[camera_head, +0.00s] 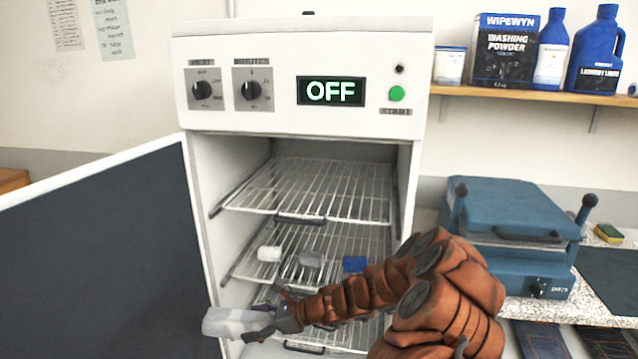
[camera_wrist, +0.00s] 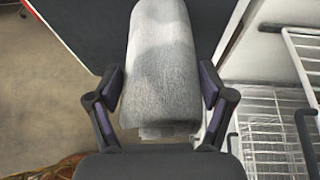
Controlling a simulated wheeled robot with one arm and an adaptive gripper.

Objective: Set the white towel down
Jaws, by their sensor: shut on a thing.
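My gripper (camera_head: 283,320) is shut on a rolled white towel (camera_head: 232,322). The towel sticks out to the left of the gripper, in front of the cabinet's open left side. In the wrist view the towel (camera_wrist: 162,65) lies lengthwise between the two fingers (camera_wrist: 165,92), and its end hangs just past them. The white cabinet (camera_head: 300,40) stands open with wire racks inside, and its display reads OFF. On the middle rack (camera_head: 330,240) lie a small white roll (camera_head: 269,253), a grey roll (camera_head: 311,258) and a blue roll (camera_head: 354,264). My arm hides part of the lower racks.
The cabinet door (camera_head: 100,245) is swung open to the left. The upper rack (camera_head: 310,185) is empty. A blue press (camera_head: 515,225) stands on the counter at right. Washing powder (camera_head: 503,50) and bottles (camera_head: 597,50) stand on a shelf above.

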